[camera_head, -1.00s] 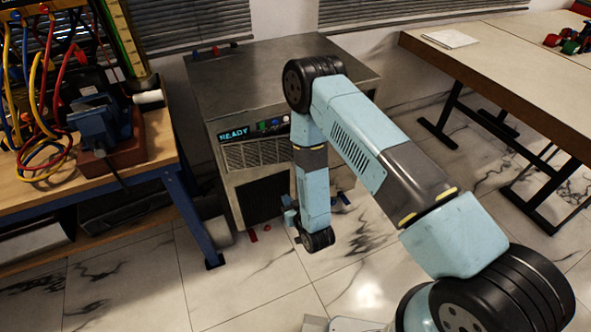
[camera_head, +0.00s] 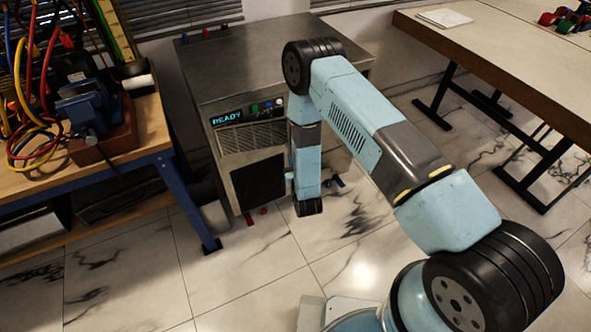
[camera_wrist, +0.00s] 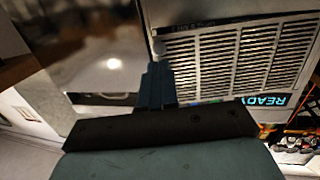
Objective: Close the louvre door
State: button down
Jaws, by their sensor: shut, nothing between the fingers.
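A grey metal cabinet (camera_head: 215,85) stands between the benches, with a lit READY display (camera_head: 227,117) on its front. Below the display is a slatted louvre panel (camera_head: 250,138), and under that a dark square panel (camera_head: 258,184). The slats also fill the upper right of the wrist view (camera_wrist: 240,55). I cannot tell how far the louvre door stands ajar. My gripper (camera_wrist: 155,85) is shut and empty, its blue fingertips beside the left edge of the slats in the wrist view. In the head view my arm's end hides the cabinet's right front; contact cannot be told.
A wooden workbench (camera_head: 158,125) with cables and a blue device (camera_head: 92,108) stands close on the left, its blue leg (camera_head: 192,205) near the cabinet. A pale table (camera_head: 480,55) stands at the right. Small red and blue pieces lie on the floor by the cabinet.

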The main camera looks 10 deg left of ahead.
aim_at(288, 147)
jog(key=shift+x, duration=2.4)
